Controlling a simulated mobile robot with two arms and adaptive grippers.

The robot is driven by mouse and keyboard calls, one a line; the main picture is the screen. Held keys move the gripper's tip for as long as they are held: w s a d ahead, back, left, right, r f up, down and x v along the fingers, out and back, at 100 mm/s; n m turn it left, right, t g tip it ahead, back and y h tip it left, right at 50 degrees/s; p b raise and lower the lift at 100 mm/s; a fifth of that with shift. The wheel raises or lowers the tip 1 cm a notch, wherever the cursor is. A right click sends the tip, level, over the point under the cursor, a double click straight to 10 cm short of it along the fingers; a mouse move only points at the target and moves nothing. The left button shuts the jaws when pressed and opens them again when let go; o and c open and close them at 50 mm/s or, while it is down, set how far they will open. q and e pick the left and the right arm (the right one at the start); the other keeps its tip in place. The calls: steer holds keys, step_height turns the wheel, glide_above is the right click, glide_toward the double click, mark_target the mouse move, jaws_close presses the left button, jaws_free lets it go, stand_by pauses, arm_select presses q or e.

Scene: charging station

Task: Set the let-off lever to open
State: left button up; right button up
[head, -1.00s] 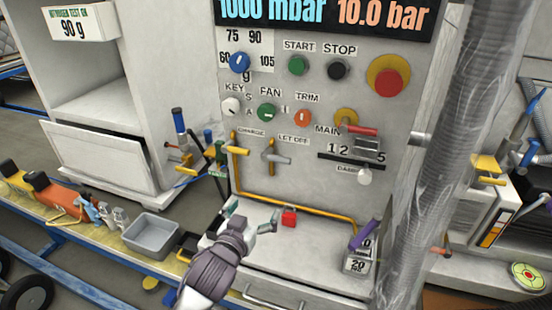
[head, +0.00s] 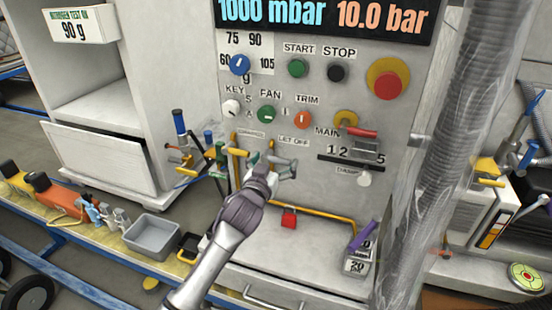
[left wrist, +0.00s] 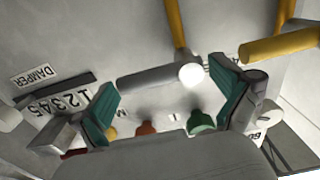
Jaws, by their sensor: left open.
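The let-off lever is a grey bar (left wrist: 150,78) with a pale round end, on a yellow pipe, under the LET OFF label (head: 294,141). In the left wrist view, which is turned over, the bar lies crosswise between my fingers. My left gripper (head: 271,166) is open in front of the lever and hides much of it in the head view. Its teal finger pads (left wrist: 167,90) stand apart at either side of the bar. I cannot tell whether either pad touches it. My right gripper is not in view.
The yellow charge lever (left wrist: 280,45) is close beside one finger. Knobs and buttons, including the green fan knob (head: 266,114), sit above on the panel. A red padlock (head: 289,217) is on the shelf below.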

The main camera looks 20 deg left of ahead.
arm_select(q)
steer(key=shift+w, duration=0.4)
steer(key=c, duration=1.5)
